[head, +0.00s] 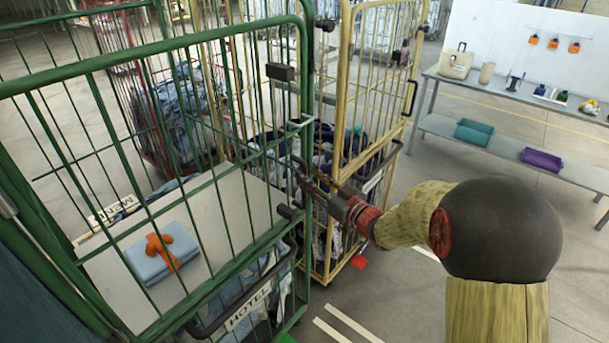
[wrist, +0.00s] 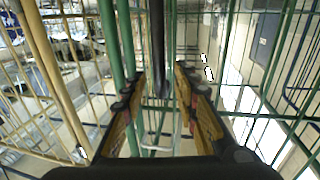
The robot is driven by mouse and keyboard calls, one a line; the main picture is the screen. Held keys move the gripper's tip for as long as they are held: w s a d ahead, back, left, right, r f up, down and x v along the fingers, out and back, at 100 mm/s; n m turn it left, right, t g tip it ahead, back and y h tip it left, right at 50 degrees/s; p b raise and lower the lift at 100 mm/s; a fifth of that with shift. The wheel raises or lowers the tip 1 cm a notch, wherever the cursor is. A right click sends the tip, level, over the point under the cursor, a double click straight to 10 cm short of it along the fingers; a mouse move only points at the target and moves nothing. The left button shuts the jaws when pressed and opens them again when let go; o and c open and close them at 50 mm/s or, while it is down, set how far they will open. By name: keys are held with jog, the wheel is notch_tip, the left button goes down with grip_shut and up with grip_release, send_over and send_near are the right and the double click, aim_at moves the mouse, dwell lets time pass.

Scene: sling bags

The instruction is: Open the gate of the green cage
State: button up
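The green cage (head: 187,223) stands at the left in the head view, with its barred front side facing me. This side reaches to the green post on the right and looks shut. My gripper (head: 300,172) is at that right post, about halfway up. In the wrist view my gripper (wrist: 160,76) has its two fingers apart. A dark upright bar (wrist: 155,45) shows between them, and green posts (wrist: 114,45) run close by the left finger. Whether a finger touches the bar or a post cannot be told.
A yellow cage (head: 343,100) with dark laundry stands close behind my gripper. A red cage (head: 140,95) is farther back. Inside the green cage, a shelf holds folded blue cloth (head: 150,264) with an orange item. A bench (head: 500,92) stands at the right.

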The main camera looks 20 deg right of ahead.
jog(key=shift+x, duration=1.5)
jog(key=shift+c, duration=0.8)
grip_shut()
